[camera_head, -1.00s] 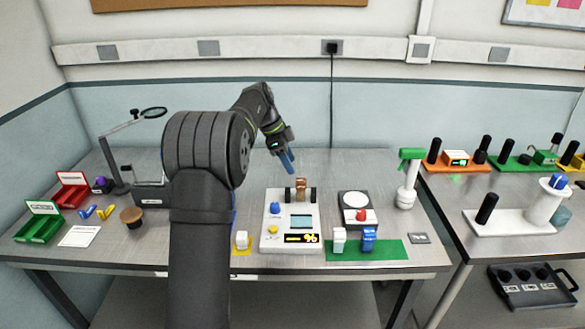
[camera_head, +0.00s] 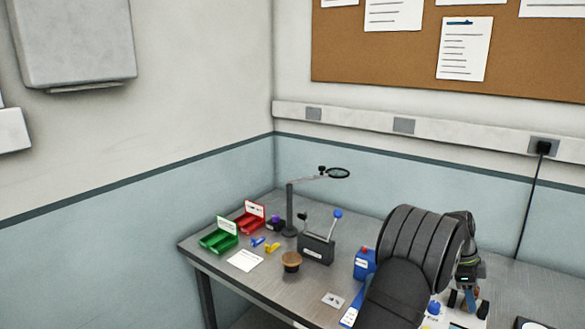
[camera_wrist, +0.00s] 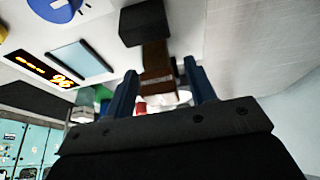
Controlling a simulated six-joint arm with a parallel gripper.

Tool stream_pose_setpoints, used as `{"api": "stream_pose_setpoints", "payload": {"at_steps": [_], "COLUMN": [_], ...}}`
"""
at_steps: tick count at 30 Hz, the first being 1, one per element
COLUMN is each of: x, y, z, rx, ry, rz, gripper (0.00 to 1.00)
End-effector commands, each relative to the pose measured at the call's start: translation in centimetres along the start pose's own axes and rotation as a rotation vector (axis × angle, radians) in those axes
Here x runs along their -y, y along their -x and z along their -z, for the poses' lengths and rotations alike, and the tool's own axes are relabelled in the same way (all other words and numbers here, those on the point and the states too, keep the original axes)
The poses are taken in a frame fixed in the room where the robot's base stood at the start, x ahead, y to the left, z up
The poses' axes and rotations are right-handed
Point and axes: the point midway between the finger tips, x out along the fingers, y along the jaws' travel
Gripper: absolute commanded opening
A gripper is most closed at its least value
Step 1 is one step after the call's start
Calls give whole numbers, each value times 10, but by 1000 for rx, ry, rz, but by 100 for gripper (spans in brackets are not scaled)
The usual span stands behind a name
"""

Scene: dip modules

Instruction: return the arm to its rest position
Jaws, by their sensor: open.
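My gripper (camera_head: 468,280) is at the right of the head view, low over a white device that is mostly hidden by my arm and cut by the frame's lower edge. In the wrist view my gripper (camera_wrist: 162,82) has its two blue fingers apart. A brown piece (camera_wrist: 157,68) with a black block (camera_wrist: 143,22) shows in the space between and beyond the fingers. I cannot tell whether the fingers touch it. The white device's lit display (camera_wrist: 45,70) is to the left in the wrist view.
A magnifier stand (camera_head: 290,212), a black box with a blue-tipped lever (camera_head: 317,248) and a blue container (camera_head: 364,263) stand left of my arm. Green (camera_head: 218,240) and red (camera_head: 249,220) open boxes are near the table's left end.

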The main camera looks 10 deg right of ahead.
Motion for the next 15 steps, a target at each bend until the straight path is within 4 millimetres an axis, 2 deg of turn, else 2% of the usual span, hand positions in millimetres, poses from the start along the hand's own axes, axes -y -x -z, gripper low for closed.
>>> {"api": "stream_pose_setpoints", "payload": {"at_steps": [1, 3, 9, 15], "x": [-1, 0, 0, 0], "y": [-11, -16, 12, 19], "z": [0, -1, 10, 14], "rx": [1, 0, 0, 0], "ry": [0, -1, -2, 0], "rz": [-3, 2, 2, 0], "gripper": [50, 50, 50, 50]}}
